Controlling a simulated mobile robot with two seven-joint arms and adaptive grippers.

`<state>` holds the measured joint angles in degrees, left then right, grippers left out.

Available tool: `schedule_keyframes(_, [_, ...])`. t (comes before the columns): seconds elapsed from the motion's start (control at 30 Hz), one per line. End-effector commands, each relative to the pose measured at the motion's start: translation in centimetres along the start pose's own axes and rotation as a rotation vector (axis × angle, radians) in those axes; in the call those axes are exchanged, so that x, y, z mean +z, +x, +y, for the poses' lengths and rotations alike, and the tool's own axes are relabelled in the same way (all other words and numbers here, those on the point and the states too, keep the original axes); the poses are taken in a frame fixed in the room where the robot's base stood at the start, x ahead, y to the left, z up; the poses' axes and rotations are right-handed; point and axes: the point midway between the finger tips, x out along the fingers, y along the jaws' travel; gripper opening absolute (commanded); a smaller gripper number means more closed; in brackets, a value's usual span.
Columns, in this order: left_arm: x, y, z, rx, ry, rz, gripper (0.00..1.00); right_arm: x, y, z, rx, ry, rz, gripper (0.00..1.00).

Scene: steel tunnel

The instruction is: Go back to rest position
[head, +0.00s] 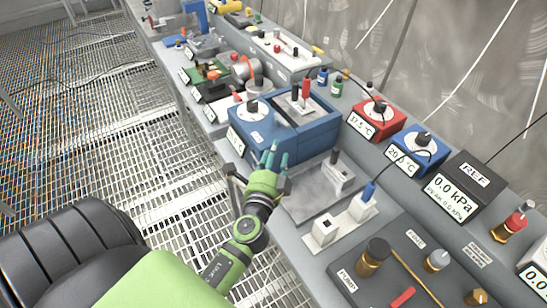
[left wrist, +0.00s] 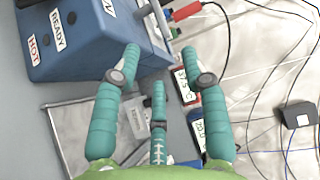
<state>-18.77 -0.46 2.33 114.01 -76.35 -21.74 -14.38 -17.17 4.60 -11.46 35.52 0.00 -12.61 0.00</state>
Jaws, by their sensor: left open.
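My left gripper (head: 273,158) has a green body and teal fingers. It is over the bench edge, in front of the blue box (head: 262,143). In the left wrist view its teal fingers (left wrist: 160,75) are spread apart with nothing between them. The blue box (left wrist: 85,40) is beyond the fingers there, with labels reading HOT and READY on its side. I cannot tell whether a finger touches the box. My right gripper is not in view.
The grey bench (head: 290,235) runs diagonally, crowded with devices. A red unit (head: 377,118), a blue unit (head: 419,150) and a dark kPa box (head: 462,185) stand along its back. A metal plate (head: 318,190) lies near the gripper. Open grating floor (head: 110,130) lies left.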

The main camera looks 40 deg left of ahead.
Motion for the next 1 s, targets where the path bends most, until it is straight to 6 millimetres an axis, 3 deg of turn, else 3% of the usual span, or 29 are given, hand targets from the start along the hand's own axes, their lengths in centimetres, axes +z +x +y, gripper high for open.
schedule_keyframes(0.17, [0.0,-1.1,0.0,0.0,0.0,0.0,0.44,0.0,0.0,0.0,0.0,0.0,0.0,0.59])
schedule_keyframes(0.73, [0.2,-1.1,0.0,0.004,-0.016,-0.009,0.44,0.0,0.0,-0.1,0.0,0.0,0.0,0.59])
schedule_keyframes(0.87, [1.9,-1.9,0.4,0.059,-0.156,-0.087,0.44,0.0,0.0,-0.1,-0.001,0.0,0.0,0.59])
schedule_keyframes(1.0, [4.2,-4.6,3.1,0.247,-0.462,-0.247,0.44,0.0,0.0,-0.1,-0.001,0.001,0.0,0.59])
